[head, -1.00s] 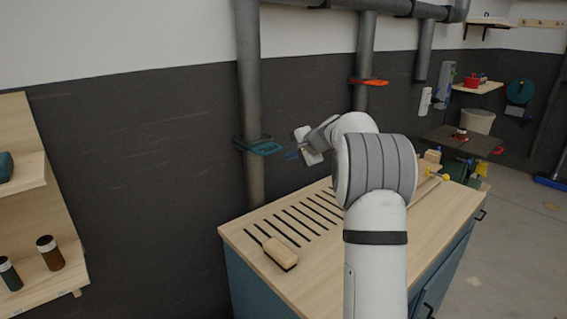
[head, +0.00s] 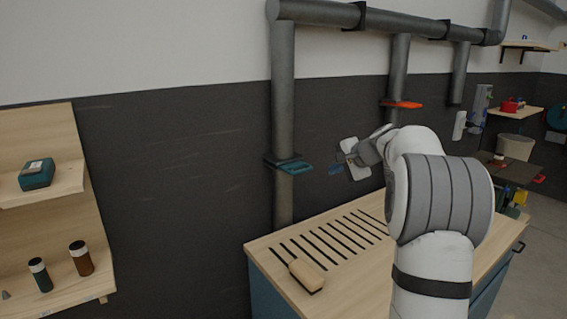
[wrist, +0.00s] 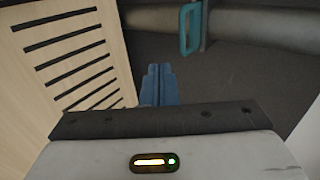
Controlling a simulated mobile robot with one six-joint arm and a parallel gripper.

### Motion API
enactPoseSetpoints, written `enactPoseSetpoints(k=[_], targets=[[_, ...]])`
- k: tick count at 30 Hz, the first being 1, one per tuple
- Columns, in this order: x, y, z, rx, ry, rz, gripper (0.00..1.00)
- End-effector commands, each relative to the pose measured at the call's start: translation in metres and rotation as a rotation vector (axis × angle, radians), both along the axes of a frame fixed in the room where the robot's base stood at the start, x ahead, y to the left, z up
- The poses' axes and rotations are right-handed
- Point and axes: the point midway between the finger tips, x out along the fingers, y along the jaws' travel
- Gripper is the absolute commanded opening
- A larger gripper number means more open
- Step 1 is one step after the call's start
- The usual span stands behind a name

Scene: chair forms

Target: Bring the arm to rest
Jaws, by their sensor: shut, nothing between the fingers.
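My gripper (head: 335,169) is at the end of my arm, held out over the back of the wooden bench (head: 268,243) near the dark wall. In the wrist view its blue fingers (wrist: 159,84) are together, with nothing between them. The gripper is apart from the teal clamp (head: 294,167) on the grey pipe, which is to its left in the head view. The teal clamp also shows in the wrist view (wrist: 190,28), beyond the fingers.
A light wooden block (head: 306,274) lies on the slotted bench top. An orange clamp (head: 403,104) is on another pipe. At left, wooden shelves hold a teal box (head: 36,174) and two bottles, one brown (head: 81,258) and one dark (head: 40,275).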

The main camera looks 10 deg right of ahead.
Motion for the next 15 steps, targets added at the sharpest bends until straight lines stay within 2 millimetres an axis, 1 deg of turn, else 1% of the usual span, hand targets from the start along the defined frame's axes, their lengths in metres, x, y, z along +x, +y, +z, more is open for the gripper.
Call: enactPoseSetpoints(k=[2, 5, 8, 9, 11, 12, 14, 15], targets=[[-0.007, 0.009, 0.001, -0.018, 0.009, 0.019, 0.00], [-0.031, 0.034, -0.001, -0.081, 0.038, 0.080, 0.00], [-0.073, 0.070, -0.007, -0.183, 0.085, 0.180, 0.00], [-0.094, 0.085, -0.012, -0.230, 0.107, 0.228, 0.00], [-0.127, 0.105, -0.019, -0.303, 0.138, 0.302, 0.00], [-0.149, 0.117, -0.024, -0.351, 0.156, 0.351, 0.00], [-0.183, 0.132, -0.034, -0.424, 0.184, 0.425, 0.00], [-0.206, 0.141, -0.041, -0.474, 0.201, 0.475, 0.00]])
